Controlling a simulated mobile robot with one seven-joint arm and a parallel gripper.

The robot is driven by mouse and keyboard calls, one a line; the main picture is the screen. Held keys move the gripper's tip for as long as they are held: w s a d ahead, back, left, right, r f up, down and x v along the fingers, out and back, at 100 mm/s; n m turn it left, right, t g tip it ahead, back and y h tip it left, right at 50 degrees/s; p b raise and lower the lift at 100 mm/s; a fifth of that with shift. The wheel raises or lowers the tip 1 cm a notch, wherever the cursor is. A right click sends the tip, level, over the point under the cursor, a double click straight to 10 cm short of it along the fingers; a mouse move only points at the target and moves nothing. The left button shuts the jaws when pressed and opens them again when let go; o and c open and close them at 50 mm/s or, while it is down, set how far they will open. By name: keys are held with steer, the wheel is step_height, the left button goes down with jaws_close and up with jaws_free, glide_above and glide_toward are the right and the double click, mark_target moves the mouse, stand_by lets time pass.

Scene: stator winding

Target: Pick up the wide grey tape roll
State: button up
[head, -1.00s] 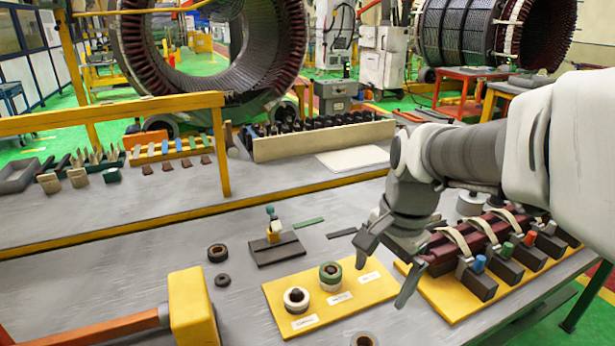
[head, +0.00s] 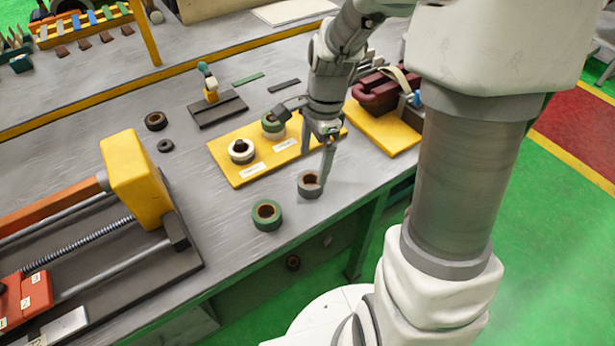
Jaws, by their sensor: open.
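A grey tape roll with a brown core (head: 309,190) lies flat on the grey bench near its front edge, just in front of the yellow board. My gripper (head: 303,145) is open and empty, pointing down over the right part of the yellow board. One finger tip appears just above and at the right of the grey roll in the picture; I cannot tell whether it touches. The other finger is over the board, close to the green-and-white roll.
The yellow board (head: 229,172) holds a white roll (head: 241,153) and a green-and-white roll (head: 272,127). A green roll (head: 267,217) lies left of the grey one. Two dark rolls (head: 156,121) lie farther left. A yellow-ended clamp device (head: 135,170) stands at left.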

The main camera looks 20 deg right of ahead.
mark_target(311, 179)
steer(key=f, duration=0.4)
steer(key=f+b, duration=0.1)
steer(key=f, duration=0.1)
steer(key=shift+s+a+f, duration=0.15)
steer(key=shift+a+f, duration=0.1)
steer(key=shift+a, duration=0.15)
steer(key=c, duration=1.4)
steer(key=shift+o, duration=0.2)
steer(key=shift+r, duration=0.1)
